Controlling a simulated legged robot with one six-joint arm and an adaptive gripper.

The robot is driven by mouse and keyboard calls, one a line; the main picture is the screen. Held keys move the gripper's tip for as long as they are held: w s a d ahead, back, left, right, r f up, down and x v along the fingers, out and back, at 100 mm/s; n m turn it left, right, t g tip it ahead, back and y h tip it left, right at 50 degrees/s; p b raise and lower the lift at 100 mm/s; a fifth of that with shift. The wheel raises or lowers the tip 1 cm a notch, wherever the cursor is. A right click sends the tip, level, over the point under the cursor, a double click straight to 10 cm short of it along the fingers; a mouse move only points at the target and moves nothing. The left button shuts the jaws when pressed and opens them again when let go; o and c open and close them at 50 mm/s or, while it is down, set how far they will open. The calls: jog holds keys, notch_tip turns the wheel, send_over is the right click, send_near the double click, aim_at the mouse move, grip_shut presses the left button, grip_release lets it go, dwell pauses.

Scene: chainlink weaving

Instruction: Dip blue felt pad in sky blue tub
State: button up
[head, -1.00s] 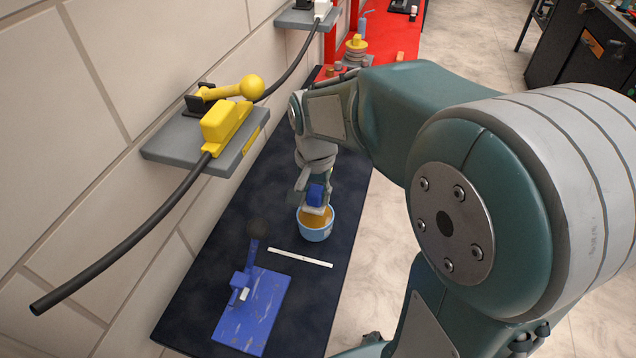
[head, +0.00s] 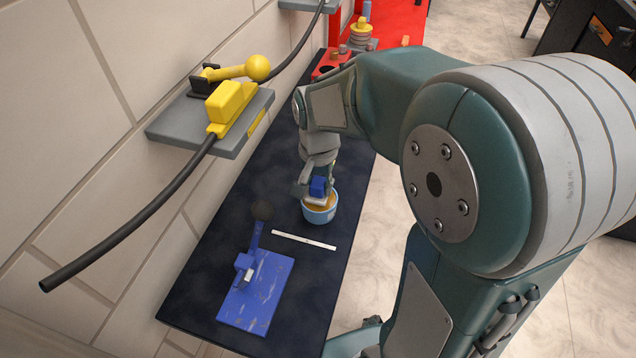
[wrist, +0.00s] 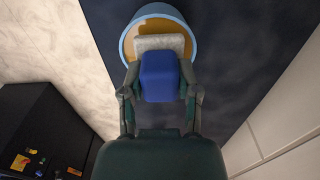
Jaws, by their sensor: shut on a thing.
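The sky blue tub (head: 322,215) stands on the dark bench and holds an orange-brown liquid, seen in the wrist view inside the tub's rim (wrist: 122,50). The blue felt pad (head: 318,186) has a blue block for a grip and a pale felt face. My gripper (wrist: 160,76) is shut on the blue block (wrist: 160,80), one finger on each side. The pale face (wrist: 160,43) is over the tub's opening, within its rim outline. I cannot tell whether it touches the liquid. In the head view my gripper (head: 317,188) points down at the tub.
A white strip (head: 303,240) lies on the dark bench (head: 200,290) in front of the tub. A blue plate with an upright clamp (head: 257,290) is nearer. A grey wall shelf (head: 180,130) with yellow parts juts out at left. Red benchtop (head: 400,20) lies beyond.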

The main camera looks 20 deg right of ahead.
jog(key=shift+f, duration=0.55)
dwell(1.3)
jog(key=shift+r, duration=3.6)
